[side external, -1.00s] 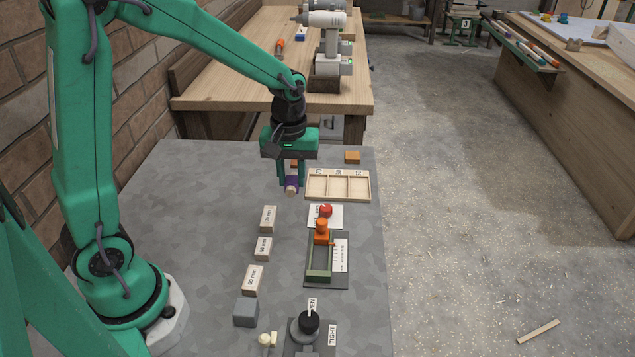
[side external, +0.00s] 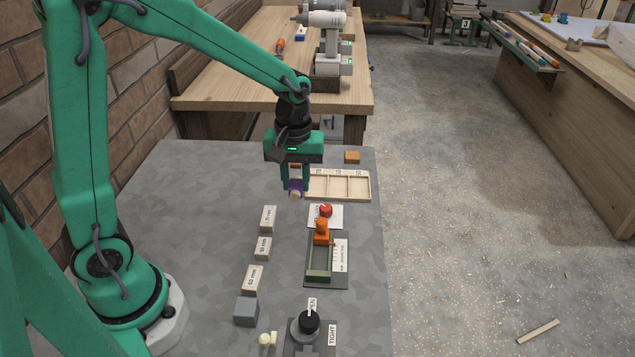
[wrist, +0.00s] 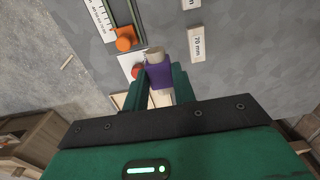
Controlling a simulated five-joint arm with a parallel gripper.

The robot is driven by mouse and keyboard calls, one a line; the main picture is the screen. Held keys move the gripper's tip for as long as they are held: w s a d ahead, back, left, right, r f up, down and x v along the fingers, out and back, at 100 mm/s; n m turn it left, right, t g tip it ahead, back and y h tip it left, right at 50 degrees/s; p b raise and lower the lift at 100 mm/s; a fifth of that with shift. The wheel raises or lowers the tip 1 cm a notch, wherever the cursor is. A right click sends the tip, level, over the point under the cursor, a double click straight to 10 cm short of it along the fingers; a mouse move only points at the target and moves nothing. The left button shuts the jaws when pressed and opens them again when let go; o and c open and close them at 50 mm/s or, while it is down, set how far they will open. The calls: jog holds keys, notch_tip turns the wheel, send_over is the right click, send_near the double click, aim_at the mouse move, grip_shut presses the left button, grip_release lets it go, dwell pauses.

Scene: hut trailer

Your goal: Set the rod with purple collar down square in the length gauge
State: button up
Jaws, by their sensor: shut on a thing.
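The rod with purple collar (side external: 296,189) is held between the fingers of my gripper (side external: 295,182), above the grey table and left of the sorting tray. In the wrist view the rod (wrist: 158,72) shows its pale end and purple collar between my green fingers (wrist: 157,88). The length gauge (side external: 318,275) lies nearer the camera on the table. It has a green channel, an orange slider (side external: 321,233) at its far end and a white scale beside it. The gauge's orange part also shows in the wrist view (wrist: 124,40).
A wooden three-compartment tray (side external: 338,199) stands at the back, with a red button (side external: 326,210) in front. Several labelled blocks (side external: 263,248) line up left of the gauge. A grey cube (side external: 246,312) and a black knob (side external: 309,320) are near the front. The table's left middle is clear.

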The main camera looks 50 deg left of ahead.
jog(key=s+d, duration=0.5)
jog(key=d, duration=0.4)
jog(key=s+d, duration=0.6)
jog(key=d, duration=0.3)
jog(key=shift+s+d+r, duration=0.15)
jog(key=shift+r, duration=0.2)
send_over(320, 262)
notch_tip(320, 262, down, 7)
jog(key=shift+f, duration=0.1)
jog(key=shift+f, duration=1.95)
jog(key=shift+f, duration=0.15)
